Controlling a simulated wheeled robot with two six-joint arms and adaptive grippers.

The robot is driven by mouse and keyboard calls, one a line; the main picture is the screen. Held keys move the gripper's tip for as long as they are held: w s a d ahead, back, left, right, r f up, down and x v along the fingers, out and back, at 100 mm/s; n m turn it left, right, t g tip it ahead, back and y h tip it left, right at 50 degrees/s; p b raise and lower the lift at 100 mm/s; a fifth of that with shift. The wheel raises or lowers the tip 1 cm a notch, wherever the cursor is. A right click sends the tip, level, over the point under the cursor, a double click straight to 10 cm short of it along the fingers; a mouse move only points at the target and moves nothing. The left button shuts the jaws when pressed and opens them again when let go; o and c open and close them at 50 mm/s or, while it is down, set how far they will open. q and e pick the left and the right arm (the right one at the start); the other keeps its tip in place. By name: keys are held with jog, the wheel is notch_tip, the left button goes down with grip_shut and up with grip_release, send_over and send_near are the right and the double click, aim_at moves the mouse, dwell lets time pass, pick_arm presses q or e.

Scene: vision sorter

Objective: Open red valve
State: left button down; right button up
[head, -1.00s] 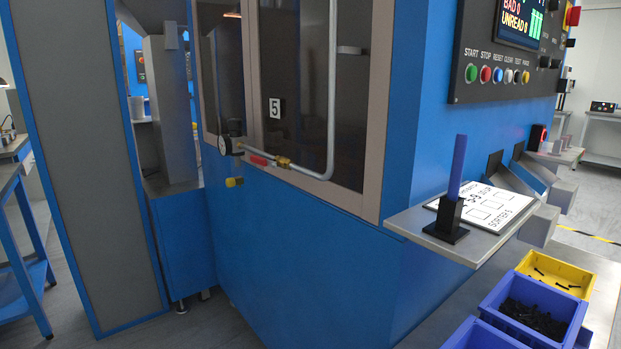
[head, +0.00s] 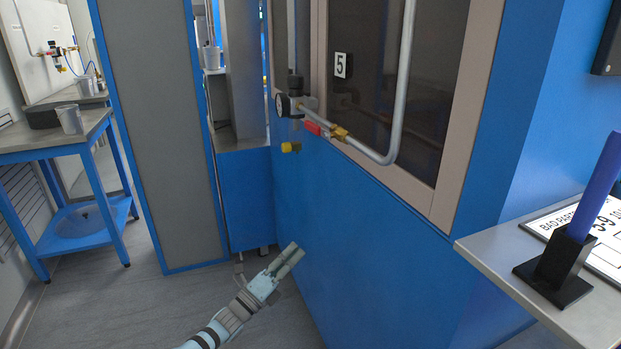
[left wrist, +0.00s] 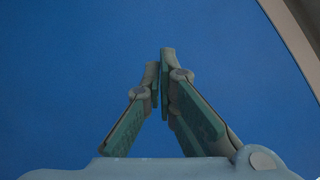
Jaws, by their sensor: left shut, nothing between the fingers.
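The red valve handle (head: 312,128) sits on the pipe line at the front of the blue machine, between the round gauge (head: 284,105) and a brass fitting (head: 340,133). The handle lies along the pipe. My left gripper (head: 296,251) is well below the valve, in front of the blue panel, and does not touch it. In the left wrist view my left gripper (left wrist: 160,62) has its fingers together with nothing between them, against plain blue panel. The valve does not show in that view. My right gripper is not in view.
A grey pipe (head: 402,90) rises from the valve line in front of the window marked 5. A shelf (head: 480,247) with a blue bar (head: 598,185) in a black stand juts out at the right. A blue table (head: 65,152) stands at the left.

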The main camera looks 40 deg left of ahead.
pick_arm(q)
notch_tip(320, 180, up, 18)
jog(key=s+m+t+h, duration=0.3)
jog(key=m+h, duration=0.7)
jog(key=m, duration=0.5)
jog(key=shift+w+d+r, duration=0.85)
jog(key=shift+w+r, duration=2.55)
jog(key=shift+r, duration=2.55)
jog(key=v, duration=1.2)
jog(key=shift+f+b, duration=0.3)
jog(key=shift+b, duration=0.1)
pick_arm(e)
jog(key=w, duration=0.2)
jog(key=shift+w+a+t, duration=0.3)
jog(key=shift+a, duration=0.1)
